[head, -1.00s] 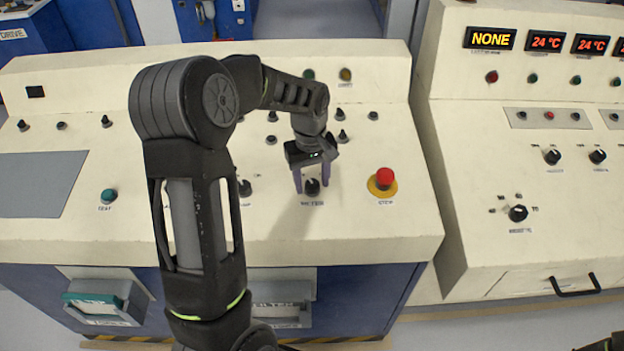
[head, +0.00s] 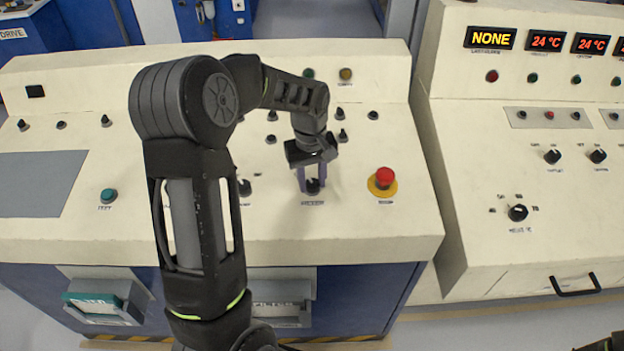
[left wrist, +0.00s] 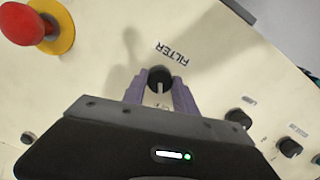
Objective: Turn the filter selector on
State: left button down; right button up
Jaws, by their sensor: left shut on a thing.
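The filter selector (head: 312,186) is a black round knob on the sloped cream panel, with a label below it. In the left wrist view the knob (left wrist: 160,79) has a pale pointer line, and the word FILTER is printed beside it. My left gripper (head: 312,184) reaches down over the knob, and its purple fingers are shut on the knob's two sides. In the left wrist view the gripper (left wrist: 160,92) hides part of the knob. Only a dark piece of my right arm shows at the bottom right of the head view, without its gripper.
A red stop button (head: 384,177) on a yellow base stands just right of the knob. Another black knob (head: 244,188) is to its left, and several small switches are behind. A second console (head: 480,180) with lit displays stands at the right.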

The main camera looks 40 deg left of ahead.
pick_arm(q)
jog(key=shift+m, duration=0.4)
jog(key=m, duration=0.2)
jog(key=m+b, duration=0.1)
jog(key=m, duration=0.2)
jog(key=shift+g+y, duration=0.3)
jog(key=m+b, duration=0.1)
jog(key=m, duration=0.5)
jog(key=shift+w, duration=0.1)
jog(key=c, duration=1)
grip_release()
